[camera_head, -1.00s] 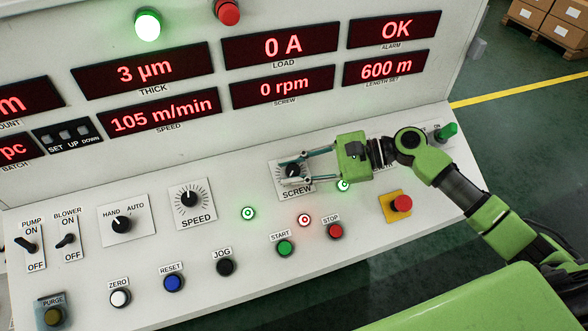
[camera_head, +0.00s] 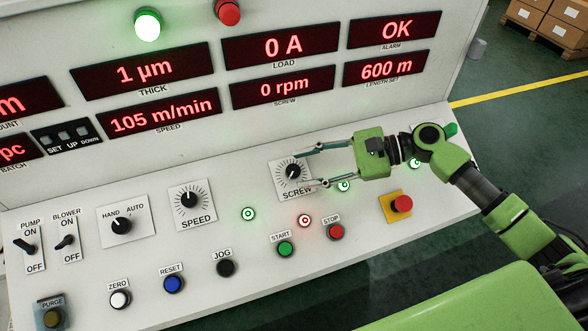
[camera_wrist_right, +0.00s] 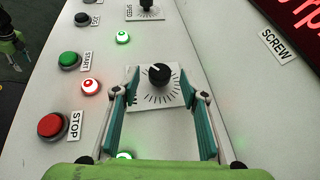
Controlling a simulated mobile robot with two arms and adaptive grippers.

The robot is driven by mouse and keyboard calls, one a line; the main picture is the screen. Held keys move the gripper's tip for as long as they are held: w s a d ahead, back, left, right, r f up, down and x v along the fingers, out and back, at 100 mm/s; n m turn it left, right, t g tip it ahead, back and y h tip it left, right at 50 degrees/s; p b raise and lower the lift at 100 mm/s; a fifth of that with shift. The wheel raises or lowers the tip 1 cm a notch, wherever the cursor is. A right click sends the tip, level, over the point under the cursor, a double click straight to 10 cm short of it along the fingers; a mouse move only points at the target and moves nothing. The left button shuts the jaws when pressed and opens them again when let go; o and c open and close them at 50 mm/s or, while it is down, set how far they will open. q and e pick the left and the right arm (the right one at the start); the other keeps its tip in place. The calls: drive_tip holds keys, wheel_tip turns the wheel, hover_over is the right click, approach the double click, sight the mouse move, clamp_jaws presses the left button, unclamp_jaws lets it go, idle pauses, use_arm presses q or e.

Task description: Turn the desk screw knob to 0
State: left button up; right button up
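The black SCREW knob (camera_head: 292,171) sits on a white dial plate (camera_head: 282,184) on the sloping desk; it also shows in the right wrist view (camera_wrist_right: 159,75). I cannot read its pointer surely. The SCREW display (camera_head: 283,87) reads 0 rpm. My right gripper (camera_head: 308,168) is open and empty just to the right of the knob in the head view. In the right wrist view its fingers (camera_wrist_right: 163,80) are spread, with the knob between and beyond the tips, apart from them. At that view's upper left, a green part (camera_wrist_right: 9,38) looks like my left gripper, partly cut off.
The SPEED knob (camera_head: 189,199) is to the left. The START (camera_head: 285,248) and STOP (camera_head: 336,231) buttons and a red emergency button (camera_head: 402,203) are nearby. Lit indicator lamps (camera_head: 304,220) lie below the SCREW plate. The upright display panel rises behind.

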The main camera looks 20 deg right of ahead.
drive_tip(key=v, duration=0.8)
drive_tip(key=shift+f, duration=0.1)
